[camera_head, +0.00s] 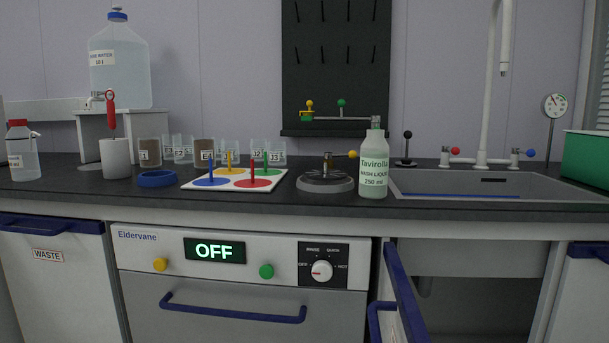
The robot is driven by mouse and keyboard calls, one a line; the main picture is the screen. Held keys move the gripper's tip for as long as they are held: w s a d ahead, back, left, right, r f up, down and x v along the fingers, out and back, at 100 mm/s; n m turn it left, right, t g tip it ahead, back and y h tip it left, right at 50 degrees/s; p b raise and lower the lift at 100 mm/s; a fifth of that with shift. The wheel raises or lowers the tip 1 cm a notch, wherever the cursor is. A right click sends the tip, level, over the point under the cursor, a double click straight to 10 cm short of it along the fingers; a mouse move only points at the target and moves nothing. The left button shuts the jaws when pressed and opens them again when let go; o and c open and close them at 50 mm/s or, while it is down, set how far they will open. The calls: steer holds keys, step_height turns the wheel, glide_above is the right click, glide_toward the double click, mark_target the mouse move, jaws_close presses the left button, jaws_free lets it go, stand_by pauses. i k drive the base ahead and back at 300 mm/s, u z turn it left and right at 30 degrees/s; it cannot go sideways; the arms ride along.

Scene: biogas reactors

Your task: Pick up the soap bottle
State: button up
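My gripper is not in view, and nothing is seen touching the bottle.
A round dark fixture with a yellow-knobbed tap (326,182) stands close left of the bottle. The sink (490,185) lies to its right. A coloured peg board (235,180), beakers (205,151) and a blue ring (157,179) are left. A cabinet door (404,290) stands open below.

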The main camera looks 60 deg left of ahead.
mark_target(374, 151)
steer(key=k, duration=0.35)
steer(key=u, duration=0.9)
